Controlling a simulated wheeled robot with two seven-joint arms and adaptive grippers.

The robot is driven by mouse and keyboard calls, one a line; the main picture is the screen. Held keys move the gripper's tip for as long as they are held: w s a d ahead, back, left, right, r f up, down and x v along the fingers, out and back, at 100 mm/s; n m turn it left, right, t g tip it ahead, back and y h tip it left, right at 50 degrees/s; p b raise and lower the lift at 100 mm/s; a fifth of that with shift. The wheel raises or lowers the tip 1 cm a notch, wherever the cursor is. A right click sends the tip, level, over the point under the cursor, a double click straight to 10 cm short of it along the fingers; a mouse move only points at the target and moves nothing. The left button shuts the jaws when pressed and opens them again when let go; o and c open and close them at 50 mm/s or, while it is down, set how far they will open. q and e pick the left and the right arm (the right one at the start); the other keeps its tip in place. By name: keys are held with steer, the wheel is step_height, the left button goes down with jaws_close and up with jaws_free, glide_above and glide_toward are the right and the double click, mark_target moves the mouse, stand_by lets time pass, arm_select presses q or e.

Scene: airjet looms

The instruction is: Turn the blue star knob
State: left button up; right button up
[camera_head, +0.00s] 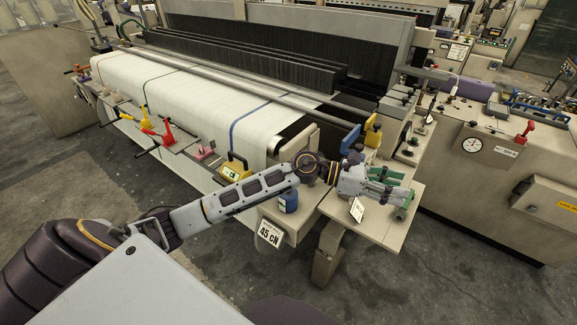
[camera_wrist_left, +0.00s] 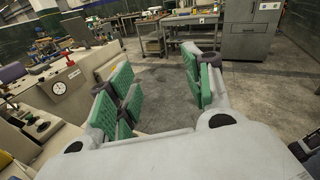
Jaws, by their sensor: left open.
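I cannot clearly make out a star-shaped blue knob. A small blue part (camera_head: 350,138) stands near yellow parts at the loom's right end, just behind my left wrist. Another blue object (camera_head: 288,201) sits low on the loom's front corner, just under my left forearm. My left gripper (camera_head: 400,192) is over the small beige shelf at the loom's right front, apart from both blue parts. Its green-padded fingers are spread and empty, as the left wrist view (camera_wrist_left: 165,85) also shows. That view shows neither blue part. My right gripper is out of view.
The loom's white cloth roll (camera_head: 190,90) runs along the left, with red and yellow levers (camera_head: 167,130) in front. A beige cabinet with a round gauge (camera_head: 472,145) and a red lever (camera_head: 523,132) stands right. Open floor (camera_wrist_left: 165,95) lies beyond my left gripper.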

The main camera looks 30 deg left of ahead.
arm_select(q)
steer(key=a+f+m+g+y, duration=0.4)
steer(key=a+f+m+y, duration=0.45)
steer(key=a, duration=0.35)
steer(key=a+y, duration=0.2)
steer(key=a, duration=0.4)
steer(key=a+m+g+y, duration=0.1)
steer(key=a+y, duration=0.2)
steer(key=a, duration=0.4)
steer(key=a+y, duration=0.3)
steer(key=a, duration=0.3)
steer(key=shift+w+a+r+m, duration=0.1)
steer(key=shift+w+a+m, duration=0.05)
steer(key=shift+w+m, duration=0.2)
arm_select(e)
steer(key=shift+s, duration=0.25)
arm_select(q)
steer(key=shift+s+f, duration=0.1)
steer(key=shift+f, duration=0.1)
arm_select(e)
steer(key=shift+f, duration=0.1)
arm_select(q)
steer(key=shift+f+b, duration=1.8)
steer(key=shift+f, duration=2.05)
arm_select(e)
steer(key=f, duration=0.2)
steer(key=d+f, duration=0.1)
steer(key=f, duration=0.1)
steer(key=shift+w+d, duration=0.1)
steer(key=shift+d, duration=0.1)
